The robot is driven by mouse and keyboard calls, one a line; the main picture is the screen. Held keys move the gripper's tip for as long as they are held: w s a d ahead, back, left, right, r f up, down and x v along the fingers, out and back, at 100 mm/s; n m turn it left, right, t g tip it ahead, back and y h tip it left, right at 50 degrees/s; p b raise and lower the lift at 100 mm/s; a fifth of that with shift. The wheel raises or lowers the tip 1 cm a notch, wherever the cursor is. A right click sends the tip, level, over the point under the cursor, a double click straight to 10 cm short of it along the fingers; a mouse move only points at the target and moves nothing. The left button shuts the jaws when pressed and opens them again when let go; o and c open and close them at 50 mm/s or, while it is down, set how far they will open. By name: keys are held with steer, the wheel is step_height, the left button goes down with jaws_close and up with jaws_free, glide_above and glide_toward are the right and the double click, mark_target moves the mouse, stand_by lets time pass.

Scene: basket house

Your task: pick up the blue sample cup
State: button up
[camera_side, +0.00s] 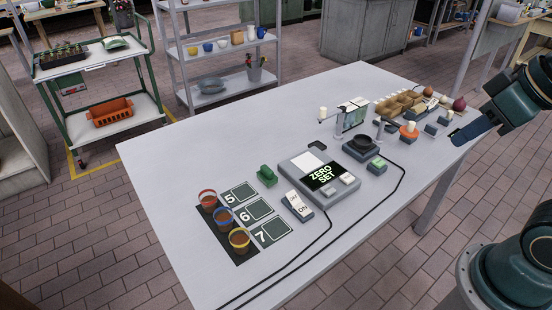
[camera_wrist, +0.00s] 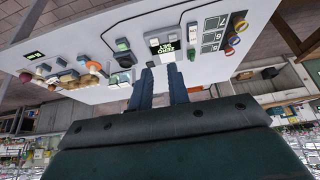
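The blue sample cup (camera_side: 225,221) stands upright on a dark strip at the left of the white table, with orange-brown contents. It is between the red cup (camera_side: 208,203) and the yellow cup (camera_side: 239,244). In the wrist view the blue cup (camera_wrist: 234,41) is small, at the upper right. My gripper (camera_side: 458,138) is at the far right, far from the cups. In the wrist view a gap shows between the gripper's two fingers (camera_wrist: 161,74), with nothing held.
A scale reading "ZERO SET" (camera_side: 321,176), an OFF/ON switch (camera_side: 298,206), and slots numbered 5, 6, 7 (camera_side: 252,215) lie beside the cups. A black round stand (camera_side: 361,145) and a tray of produce (camera_side: 402,103) are farther right. Cables cross the front. The left table area is clear.

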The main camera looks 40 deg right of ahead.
steer(key=o, duration=0.6)
steer(key=shift+o, duration=0.2)
steer(key=w+a+n+g, duration=0.1)
steer(key=w+a+n, duration=0.3)
steer(key=w, duration=0.3)
steer(key=w+a+r+n+g+y, duration=0.1)
steer(key=w+a+n, duration=0.25)
steer(key=w, duration=0.35)
steer(key=w+a+n+g, duration=0.1)
steer(key=w+a+n, duration=0.3)
steer(key=w, duration=0.3)
steer(key=w+a+f+n+g, duration=0.1)
steer(key=w+a+f+n, duration=0.4)
steer(key=a+f, duration=0.3)
steer(key=w+a+f+n+g, duration=0.2)
steer(key=w+a+f+n, duration=0.4)
steer(key=a+f, duration=0.3)
steer(key=shift+w+f, duration=0.3)
steer(key=shift+f, duration=0.1)
steer(key=shift+f, duration=0.15)
